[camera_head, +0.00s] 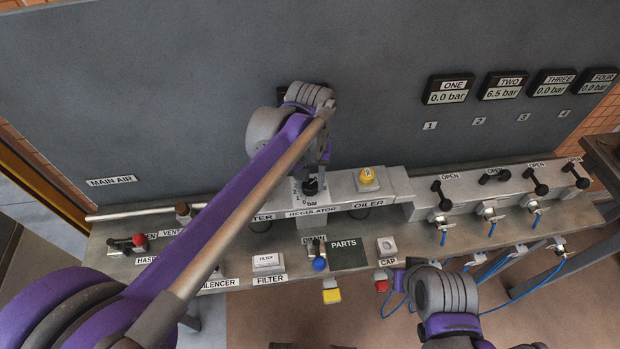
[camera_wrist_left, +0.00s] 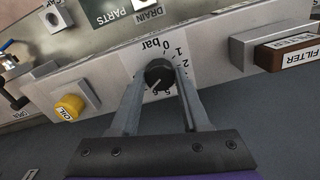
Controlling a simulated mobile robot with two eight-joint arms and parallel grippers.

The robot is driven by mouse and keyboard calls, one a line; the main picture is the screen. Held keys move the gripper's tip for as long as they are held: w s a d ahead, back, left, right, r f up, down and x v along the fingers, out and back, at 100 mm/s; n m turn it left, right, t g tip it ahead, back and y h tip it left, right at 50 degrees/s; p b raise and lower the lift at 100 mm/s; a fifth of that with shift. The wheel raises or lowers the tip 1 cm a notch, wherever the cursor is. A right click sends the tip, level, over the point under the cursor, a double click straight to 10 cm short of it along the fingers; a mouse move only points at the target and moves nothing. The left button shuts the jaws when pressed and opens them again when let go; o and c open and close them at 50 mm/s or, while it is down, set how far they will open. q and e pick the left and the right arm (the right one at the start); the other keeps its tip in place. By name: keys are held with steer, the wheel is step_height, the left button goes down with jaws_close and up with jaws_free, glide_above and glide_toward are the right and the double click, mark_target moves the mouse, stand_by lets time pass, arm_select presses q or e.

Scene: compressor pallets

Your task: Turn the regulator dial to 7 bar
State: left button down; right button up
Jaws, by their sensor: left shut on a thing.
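The regulator dial (camera_wrist_left: 158,74) is a black knob on a white scale plate, seen upside down in the left wrist view. Its pale mark points down and left, near or just past the 6; finger and knob hide part of the scale. My left gripper (camera_wrist_left: 157,82) has a finger on each side of the knob and is shut on it. In the head view, the left gripper (camera_head: 312,187) reaches down onto the dial, above the REGULATOR label (camera_head: 311,212). My right arm (camera_head: 445,292) shows at the lower right; its fingertips cannot be made out.
Gauge TWO (camera_head: 503,86) reads 6.5 bar; gauge ONE (camera_head: 448,89) reads 0.0 bar. A yellow-capped oiler (camera_head: 367,177) stands just right of the dial. A brown-topped filter block (camera_wrist_left: 288,53) is on its other side. Black-handled valves (camera_head: 442,196) line the right.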

mark_target(309, 185)
stand_by(0.3)
arm_select(q)
steer(key=shift+c, duration=1.9)
jaws_free()
step_height(309, 185, up, 11)
steer(key=shift+p, duration=0.45)
steer(key=shift+a+f, duration=0.1)
steer(key=shift+f, duration=0.05)
steer(key=s+a+f+t+p, duration=0.1)
steer(key=s+a+f+t, duration=0.4)
steer(key=s+a+f, duration=0.9)
steer(key=s+f, duration=0.1)
steer(key=s, duration=0.2)
steer(key=shift+a, duration=0.35)
